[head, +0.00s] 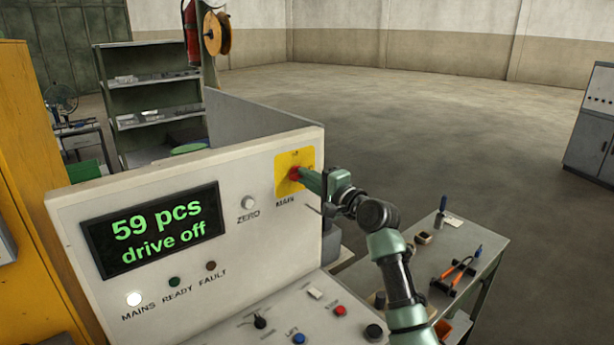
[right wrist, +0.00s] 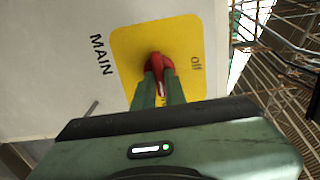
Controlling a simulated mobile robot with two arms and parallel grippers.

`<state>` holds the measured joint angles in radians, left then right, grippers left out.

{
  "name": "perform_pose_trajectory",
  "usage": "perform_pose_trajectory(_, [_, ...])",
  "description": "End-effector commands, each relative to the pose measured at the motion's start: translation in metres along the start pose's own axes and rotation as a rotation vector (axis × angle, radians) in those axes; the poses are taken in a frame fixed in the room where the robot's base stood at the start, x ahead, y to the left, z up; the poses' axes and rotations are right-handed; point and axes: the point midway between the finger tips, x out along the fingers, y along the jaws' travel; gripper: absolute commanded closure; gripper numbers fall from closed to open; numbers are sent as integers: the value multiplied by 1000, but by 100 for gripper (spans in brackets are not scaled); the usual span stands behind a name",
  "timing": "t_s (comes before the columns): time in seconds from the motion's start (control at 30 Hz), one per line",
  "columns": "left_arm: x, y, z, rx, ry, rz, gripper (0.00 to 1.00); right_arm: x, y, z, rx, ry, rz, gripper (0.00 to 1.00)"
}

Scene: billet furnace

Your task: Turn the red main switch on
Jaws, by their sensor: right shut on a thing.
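The red main switch (head: 294,173) sits on a yellow plate (head: 281,187) at the upper right of the control panel, above the word MAIN. It also shows in the right wrist view (right wrist: 157,62), where its red handle lies between the fingers of my right gripper (right wrist: 160,85). In that view the word "off" is on the plate beside the handle. My right gripper (head: 301,175) is shut on the handle, and its arm comes from the lower right. Part of the handle is hidden by the fingers. My left gripper is not in view.
The panel's display (head: 154,230) reads "59 pcs drive off". The MAINS lamp (head: 134,299) is white. A ZERO button (head: 248,203) is left of the switch, and several buttons are on the lower desk. A side table (head: 470,240) with tools stands at the right.

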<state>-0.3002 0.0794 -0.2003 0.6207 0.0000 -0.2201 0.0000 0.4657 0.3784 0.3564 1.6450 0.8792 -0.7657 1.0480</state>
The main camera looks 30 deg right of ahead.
Motion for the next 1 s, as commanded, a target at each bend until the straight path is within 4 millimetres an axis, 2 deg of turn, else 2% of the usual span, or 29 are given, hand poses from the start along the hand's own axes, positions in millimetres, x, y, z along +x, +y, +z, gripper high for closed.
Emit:
perform_pose_trajectory(0.3, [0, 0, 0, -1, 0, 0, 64, 0, 1, -1, 6, 1, 1, 100])
perform_pose_trajectory(0.33, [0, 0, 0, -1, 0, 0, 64, 0, 1, -1, 6, 1, 1, 86])
perform_pose_trajectory(0.4, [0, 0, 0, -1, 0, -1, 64, 0, 1, -1, 5, 1, 1, 66])
perform_pose_trajectory(0.77, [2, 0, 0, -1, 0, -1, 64, -3, 1, 0, 3, 0, -1, 66])
perform_pose_trajectory(0.87, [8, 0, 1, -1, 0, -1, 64, -14, 3, -1, 2, 1, -1, 66])
perform_pose_trajectory(1.0, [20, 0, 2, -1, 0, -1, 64, -38, 5, -1, 1, 2, -1, 66])
